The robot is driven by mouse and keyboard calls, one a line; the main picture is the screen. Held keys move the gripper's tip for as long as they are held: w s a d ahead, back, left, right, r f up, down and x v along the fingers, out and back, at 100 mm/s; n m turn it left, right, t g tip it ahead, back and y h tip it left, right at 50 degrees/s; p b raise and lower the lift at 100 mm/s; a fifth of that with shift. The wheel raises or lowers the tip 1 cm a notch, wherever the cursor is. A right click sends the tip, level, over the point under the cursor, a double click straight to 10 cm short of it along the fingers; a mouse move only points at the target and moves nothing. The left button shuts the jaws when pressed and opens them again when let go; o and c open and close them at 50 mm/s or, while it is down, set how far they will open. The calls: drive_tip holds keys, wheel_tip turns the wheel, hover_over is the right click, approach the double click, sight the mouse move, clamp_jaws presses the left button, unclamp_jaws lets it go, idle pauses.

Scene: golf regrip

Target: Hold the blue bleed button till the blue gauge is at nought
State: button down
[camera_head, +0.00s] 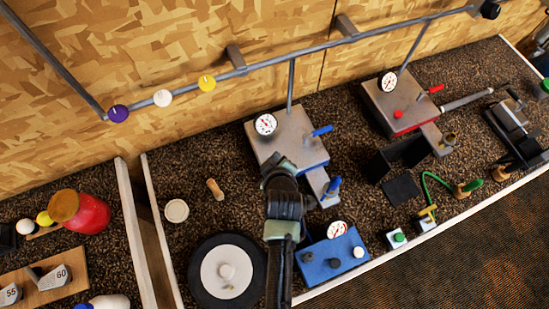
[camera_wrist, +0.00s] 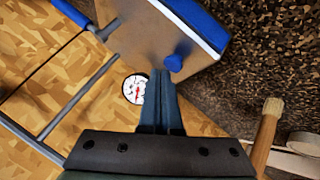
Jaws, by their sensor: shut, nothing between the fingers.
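The blue bleed button (camera_wrist: 174,63) is a small round knob on the face of a grey metal box (camera_wrist: 150,35) with a blue edge. In the head view the button is hidden behind my gripper (camera_head: 277,163), which is over the front left of that box (camera_head: 305,145). In the wrist view my shut, empty fingers (camera_wrist: 161,73) end right beside the button; I cannot tell whether they touch it. The box's white gauge (camera_head: 265,124) stands at its back left; it also shows in the wrist view (camera_wrist: 133,89), partly behind my fingers. Its red needle is too small to read.
A blue lever (camera_head: 321,130) and a blue-handled part (camera_head: 332,187) are on the box's right. A similar box with a red button (camera_head: 398,114) stands further right. A blue unit (camera_head: 330,257) with a gauge is in front. A metal rail (camera_head: 330,45) runs behind.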

drive_tip(key=shift+f+b, duration=0.45)
drive_tip(key=shift+f, duration=0.15)
idle(1.6)
drive_tip(key=shift+r, duration=0.15)
idle(0.5)
drive_tip(key=shift+r+p, duration=0.85)
wheel_tip(320, 180, up, 5)
drive_tip(key=p, duration=0.4)
drive_tip(key=shift+r+p, duration=0.1)
drive_tip(key=shift+p, duration=0.2)
